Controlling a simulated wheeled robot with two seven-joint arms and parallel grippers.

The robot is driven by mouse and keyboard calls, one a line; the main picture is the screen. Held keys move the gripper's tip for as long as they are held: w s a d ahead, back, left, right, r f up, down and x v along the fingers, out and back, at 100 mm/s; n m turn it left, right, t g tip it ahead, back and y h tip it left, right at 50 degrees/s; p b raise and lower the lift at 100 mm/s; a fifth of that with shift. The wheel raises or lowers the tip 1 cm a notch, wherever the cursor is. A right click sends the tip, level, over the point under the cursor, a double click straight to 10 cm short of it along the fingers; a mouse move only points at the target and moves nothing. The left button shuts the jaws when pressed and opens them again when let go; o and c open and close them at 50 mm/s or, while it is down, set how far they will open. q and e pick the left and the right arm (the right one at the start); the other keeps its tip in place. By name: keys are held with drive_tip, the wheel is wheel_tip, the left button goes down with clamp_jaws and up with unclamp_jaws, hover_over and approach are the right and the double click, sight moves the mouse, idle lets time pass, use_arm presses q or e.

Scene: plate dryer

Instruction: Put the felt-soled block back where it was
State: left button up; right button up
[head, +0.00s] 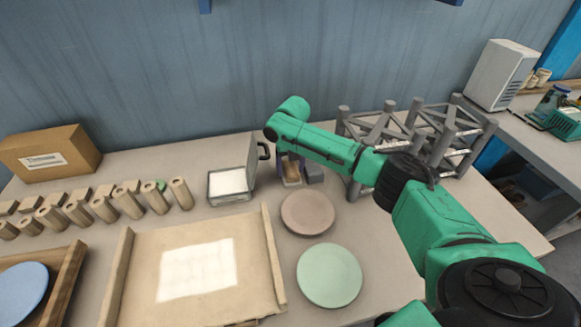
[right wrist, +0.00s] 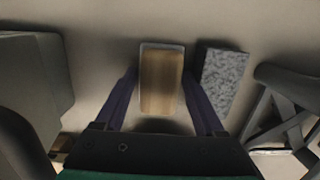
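A wooden block (right wrist: 160,84) with a thin pale layer along one end shows in the right wrist view; I take it for the felt-soled block. It also shows in the head view (head: 291,174), partly covered. My right gripper (right wrist: 160,76) has its dark purple fingers against both sides of it, with no clear gap. In the head view my right gripper (head: 290,166) is behind the brown plate. A dark shadow lies by the block's near end; I cannot tell whether the block is off the table. My left gripper is out of view.
A speckled grey block (right wrist: 223,80) stands close to the right of the wooden one. A grey rack (head: 440,135) is further right, an open case (head: 229,186) to the left. Brown (head: 307,213) and green (head: 330,275) plates lie in front.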

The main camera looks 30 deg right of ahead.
sight(292, 170)
wheel_tip(292, 170, up, 12)
drive_tip(key=s, duration=0.1)
drive_tip(key=shift+s+a+b, duration=0.2)
drive_tip(key=shift+b, duration=0.2)
idle(0.5)
